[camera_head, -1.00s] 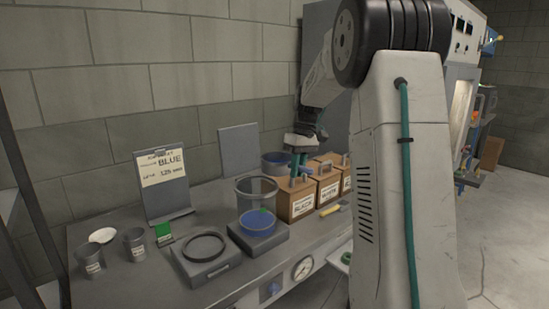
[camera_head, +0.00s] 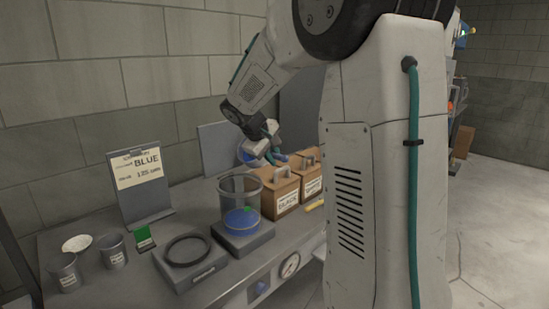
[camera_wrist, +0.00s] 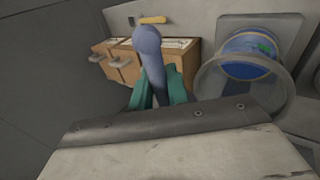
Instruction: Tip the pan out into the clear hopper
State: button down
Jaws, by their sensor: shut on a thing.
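The clear hopper (camera_head: 238,190) is an upright see-through cylinder on a grey block, with blue material and a small green spot low inside. In the wrist view the clear hopper (camera_wrist: 222,90) is at the right. My gripper (camera_head: 262,147) is behind the boxes, to the right of the hopper and above it. In the wrist view my teal fingers (camera_wrist: 158,92) are shut on a blue-grey handle (camera_wrist: 149,50) with a rounded end. A blue rounded thing (camera_head: 246,155) shows partly below my gripper.
Labelled brown boxes (camera_head: 280,194) with handles stand right of the hopper. A grey block with a dark ring (camera_head: 186,251), a sign reading BLUE (camera_head: 138,168) and grey tins (camera_head: 65,272) are to the left. A yellow object (camera_wrist: 153,20) lies beyond the boxes. The wall is close behind.

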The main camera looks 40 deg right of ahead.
jog(key=a+h, duration=0.1)
jog(key=h, duration=0.2)
jog(key=a+h, duration=0.1)
jog(key=h, duration=0.2)
jog(key=a+f+h, duration=0.1)
jog(key=h, duration=0.1)
jog(key=shift+s+a+t+h, duration=0.1)
jog(key=shift+s+t+h, duration=0.05)
jog(key=shift+t+h, duration=0.25)
jog(key=shift+r, duration=0.1)
dwell(0.9)
jog(key=d+y, duration=0.1)
jog(key=y, duration=0.2)
jog(key=d+y, duration=0.1)
jog(key=y, duration=0.2)
jog(key=d+r+y, duration=0.1)
jog(key=y, duration=0.2)
jog(key=shift+d+g, duration=0.4)
jog(key=y, duration=0.2)
jog(key=f+y, duration=0.1)
jog(key=y, duration=0.2)
jog(key=shift+d+f, duration=0.1)
jog(key=shift+d, duration=0.05)
jog(key=y, duration=0.4)
jog(key=shift+f+g, duration=0.4)
